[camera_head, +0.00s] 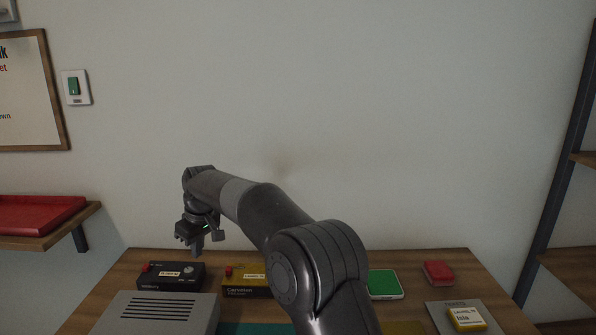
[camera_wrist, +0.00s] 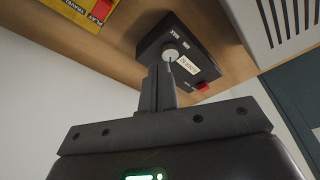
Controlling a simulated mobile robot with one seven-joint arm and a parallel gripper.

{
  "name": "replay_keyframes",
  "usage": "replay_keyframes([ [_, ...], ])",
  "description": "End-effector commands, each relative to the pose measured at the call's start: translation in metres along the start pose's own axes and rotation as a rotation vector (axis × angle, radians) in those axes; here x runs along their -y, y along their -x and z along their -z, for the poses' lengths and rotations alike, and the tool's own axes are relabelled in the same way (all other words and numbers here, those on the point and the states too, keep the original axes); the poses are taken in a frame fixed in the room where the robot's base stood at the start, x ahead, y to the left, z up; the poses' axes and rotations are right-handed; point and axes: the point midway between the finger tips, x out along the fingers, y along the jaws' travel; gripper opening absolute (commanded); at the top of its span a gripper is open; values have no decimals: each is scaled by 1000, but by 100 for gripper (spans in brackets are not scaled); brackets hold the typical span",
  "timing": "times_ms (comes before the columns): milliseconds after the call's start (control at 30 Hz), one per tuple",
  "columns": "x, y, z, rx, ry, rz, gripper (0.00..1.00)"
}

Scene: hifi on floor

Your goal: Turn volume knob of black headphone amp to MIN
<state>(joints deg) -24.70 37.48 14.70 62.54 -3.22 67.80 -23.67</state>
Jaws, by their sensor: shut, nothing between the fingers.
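The black headphone amp (camera_head: 160,286) sits at the left of the wooden table, with a red button, a pale label and a light round volume knob (camera_head: 188,269) on it. The amp (camera_wrist: 200,62) also shows in the wrist view, with its knob (camera_wrist: 169,56) and some marking beside it that I cannot read surely. My gripper (camera_head: 198,251) is shut and empty, pointing down just above the knob side of the amp. In the wrist view the closed fingertips (camera_wrist: 161,68) are right by the knob and overlap its edge; I cannot tell if they touch it.
A mustard box (camera_head: 245,282) with a red button stands right of the amp. A grey vented case (camera_head: 155,314) is in front of it. A green-topped device (camera_head: 384,284), a red block (camera_head: 437,272) and a yellow card (camera_head: 467,318) lie to the right.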

Motion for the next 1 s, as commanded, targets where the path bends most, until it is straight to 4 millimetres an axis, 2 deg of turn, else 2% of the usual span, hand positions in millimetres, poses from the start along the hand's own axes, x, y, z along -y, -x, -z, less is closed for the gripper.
replay_keyframes([
  [67,3,1,1,0,1,0,0],
  [233,24,8,7,-1,3,0,0],
  [333,25,5,6,1,0,1,0],
  [800,25,-47,-8,1,0,1,0],
  [1000,25,-58,-10,0,0,0,0],
])
